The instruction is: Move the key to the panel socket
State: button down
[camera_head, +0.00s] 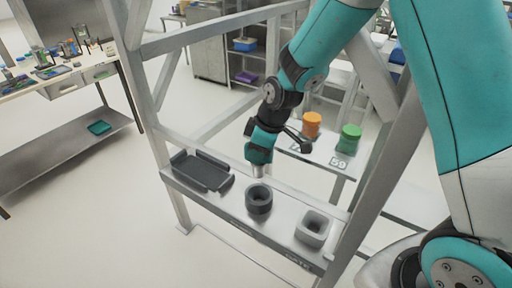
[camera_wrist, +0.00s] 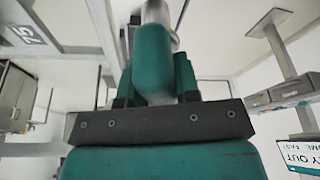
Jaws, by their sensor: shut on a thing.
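My gripper (camera_head: 261,146) hangs above the grey shelf in the head view, behind the dark ring. In the wrist view my gripper (camera_wrist: 155,82) is shut on a teal rounded piece with a silver metal end, which I take for the key (camera_wrist: 154,55). Its far end runs out of the top of the picture. I cannot tell which thing is the panel socket.
A black tray (camera_head: 202,171) lies at the shelf's left end. Grey frame posts (camera_head: 158,120) rise around the shelf. A cluttered workbench (camera_head: 60,80) is at left. A sign (camera_wrist: 301,157) shows in the wrist view.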

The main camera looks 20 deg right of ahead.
aim_at(257, 171)
jog(key=shift+f+b, duration=2.4)
jog(key=shift+f, duration=1.05)
jog(key=shift+s+f+b, duration=0.1)
jog(key=shift+f+b, duration=1.85)
jog(key=shift+f, duration=0.45)
jog(key=shift+c, duration=1)
grip_release()
jog(key=shift+r+p, duration=3.4)
jog(key=shift+r, duration=1.15)
